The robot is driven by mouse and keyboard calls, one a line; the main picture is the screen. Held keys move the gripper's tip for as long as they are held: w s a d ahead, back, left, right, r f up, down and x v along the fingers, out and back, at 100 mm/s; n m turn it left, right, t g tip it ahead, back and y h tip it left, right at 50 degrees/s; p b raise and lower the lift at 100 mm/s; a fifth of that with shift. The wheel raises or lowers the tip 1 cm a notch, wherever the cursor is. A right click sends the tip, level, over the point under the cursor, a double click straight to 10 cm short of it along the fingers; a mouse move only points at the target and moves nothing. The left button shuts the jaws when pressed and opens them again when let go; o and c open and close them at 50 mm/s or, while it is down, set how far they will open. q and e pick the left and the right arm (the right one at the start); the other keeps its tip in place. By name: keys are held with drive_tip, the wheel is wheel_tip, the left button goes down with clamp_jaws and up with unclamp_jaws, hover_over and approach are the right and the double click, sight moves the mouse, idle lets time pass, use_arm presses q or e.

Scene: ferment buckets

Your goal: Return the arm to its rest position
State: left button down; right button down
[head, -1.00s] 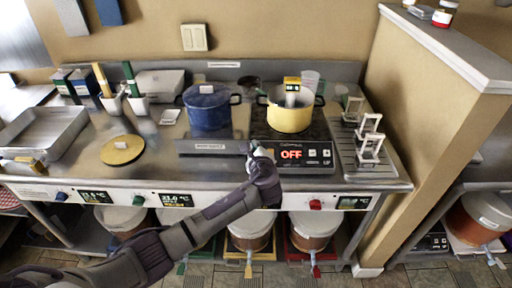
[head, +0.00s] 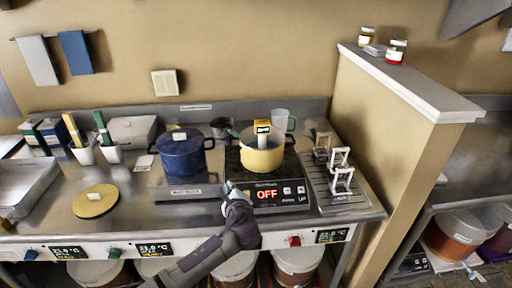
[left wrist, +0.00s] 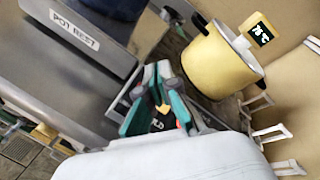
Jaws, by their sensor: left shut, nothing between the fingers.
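My left gripper (head: 229,187) is shut and empty. In the head view it is at the front edge of the worktop, just left of the red OFF display (head: 267,195) on the hob. Its green-edged fingers (left wrist: 158,97) also show in the left wrist view. My left arm (head: 215,245) comes up from the bottom of the head view. My right gripper is not in view.
A yellow pot (head: 262,157) with a thermometer stands on the hob. A blue pot (head: 184,160) stands to its left on the pot rest (head: 183,193). White stands (head: 340,160) are on the right. Buckets (head: 297,262) sit below the worktop.

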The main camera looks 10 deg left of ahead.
use_arm(q)
drive_tip(key=s+d+f+n+g+h, duration=0.1)
drive_tip(key=s+f+n+g, duration=0.3)
drive_tip(key=s, duration=0.4)
drive_tip(key=s+f+n+g+h, duration=0.1)
drive_tip(key=s+f+n+h, duration=0.1)
drive_tip(key=s+f+n, duration=0.45)
drive_tip(key=s+a+r+n+g+h, duration=0.1)
drive_tip(key=s+n+g+h, duration=0.2)
drive_tip(key=s, duration=1)
drive_tip(key=s+a+r+n+g+h, duration=0.15)
drive_tip(key=s+n, duration=0.35)
drive_tip(key=s, duration=0.8)
wheel_tip(320, 180, down, 32)
drive_tip(key=s+g+b, duration=0.2)
drive_tip(key=b, duration=0.2)
drive_tip(key=s+a+f+g+y+b, duration=0.1)
drive_tip(key=s+a+f+b, duration=0.1)
drive_tip(key=s+f, duration=1.4)
drive_tip(key=shift+a+f+b, duration=0.3)
drive_tip(key=shift+a+f, duration=0.05)
drive_tip(key=shift+s, duration=0.1)
